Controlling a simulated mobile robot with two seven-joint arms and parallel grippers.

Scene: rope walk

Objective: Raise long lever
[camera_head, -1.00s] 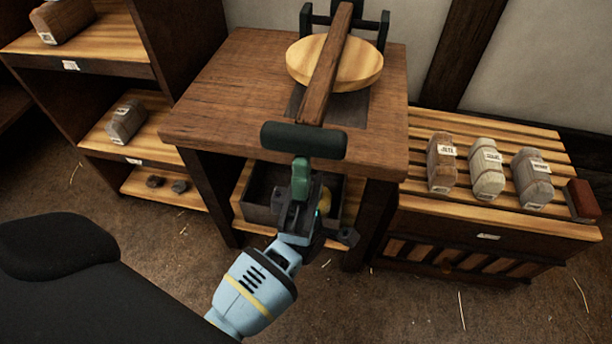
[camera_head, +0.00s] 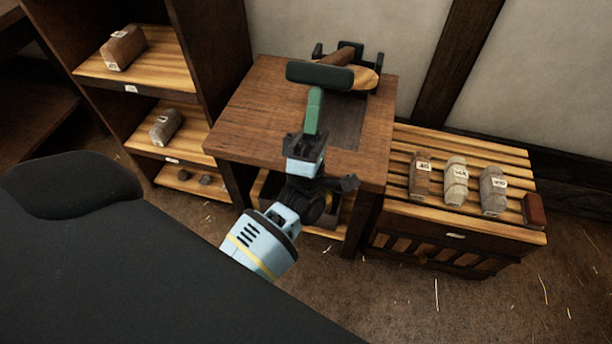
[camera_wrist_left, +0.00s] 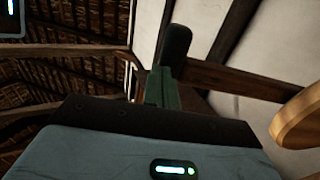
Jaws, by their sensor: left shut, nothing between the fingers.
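The long lever is a wooden beam (camera_head: 340,56) pivoted in a dark bracket (camera_head: 374,58) at the back of the table, with a dark crossbar handle (camera_head: 320,74) on its near end. The beam looks foreshortened, tilted up towards me. My left gripper (camera_head: 315,93) is shut, its green fingers pointing up just under the handle with nothing between them. In the left wrist view the handle (camera_wrist_left: 175,45) stands at the tips of the green fingers (camera_wrist_left: 161,86), and the beam (camera_wrist_left: 240,80) runs right. Whether they touch is hard to tell. My right gripper is out of view.
The wooden table (camera_head: 255,115) is otherwise clear. A shelf (camera_head: 150,62) with labelled blocks stands left. A slatted bench (camera_head: 500,152) with several labelled blocks stands right. A bin under the table is mostly hidden by my arm.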

